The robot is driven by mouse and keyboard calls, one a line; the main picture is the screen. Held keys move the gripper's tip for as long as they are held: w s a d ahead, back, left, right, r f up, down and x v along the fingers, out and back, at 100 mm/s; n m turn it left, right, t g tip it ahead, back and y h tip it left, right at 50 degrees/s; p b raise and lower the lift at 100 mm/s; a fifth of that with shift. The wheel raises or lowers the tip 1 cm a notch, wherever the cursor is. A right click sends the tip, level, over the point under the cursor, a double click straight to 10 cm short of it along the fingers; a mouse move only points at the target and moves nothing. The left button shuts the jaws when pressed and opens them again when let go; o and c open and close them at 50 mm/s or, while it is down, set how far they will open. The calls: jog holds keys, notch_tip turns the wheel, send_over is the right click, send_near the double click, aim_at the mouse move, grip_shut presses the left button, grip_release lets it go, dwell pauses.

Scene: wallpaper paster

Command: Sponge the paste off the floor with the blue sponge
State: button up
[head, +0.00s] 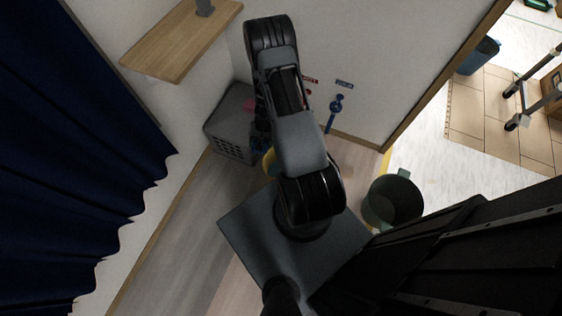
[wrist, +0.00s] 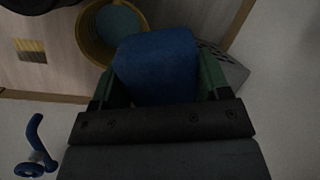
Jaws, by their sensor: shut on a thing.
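The blue sponge (wrist: 157,62) is held between the two green fingers of my gripper (wrist: 160,78) in the wrist view. Beyond the sponge, and partly hidden by it, is a yellow bucket (wrist: 88,42) with bluish-grey contents. In the head view my arm hides most of the gripper and sponge. A sliver of the yellow bucket (head: 268,162) shows beside the arm there. I cannot make out paste on the floor (head: 180,262). A small yellowish patch (wrist: 31,50) lies at the left of the wrist view; I cannot tell what it is.
A grey crate (head: 231,122) stands in the corner left of my arm. A blue tool (head: 335,106) hangs on the wall under a label. A dark green-grey bucket (head: 393,203) stands at right. A wooden shelf (head: 178,42) juts out above left, near a blue curtain (head: 70,150).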

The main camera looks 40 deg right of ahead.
jog(key=s+d+f+m+b, duration=0.2)
jog(key=d+f+m+b, duration=0.15)
jog(key=f+b, duration=0.35)
jog(key=s+d+f+m+b, duration=0.1)
jog(key=d+f+m+b, duration=0.1)
jog(key=d+f+b, duration=0.55)
jog(key=shift+y, duration=0.4)
jog(key=shift+w+d+f+b+x, duration=0.2)
jog(key=shift+d+b+x, duration=0.8)
jog(key=shift+x, duration=2.25)
jog(key=shift+w+d+f+b+x, duration=0.1)
jog(key=shift+d+f+b+x, duration=0.3)
jog(key=shift+b+x, duration=1.95)
jog(key=shift+w+d+f+b+x, duration=0.15)
jog(key=shift+d+b+x, duration=0.4)
jog(key=shift+x, duration=3.55)
jog(key=shift+d+f, duration=0.15)
jog(key=shift+f, duration=0.15)
jog(key=shift+f, duration=1.3)
jog(key=shift+a+r, duration=0.15)
jog(key=shift+a, duration=1.25)
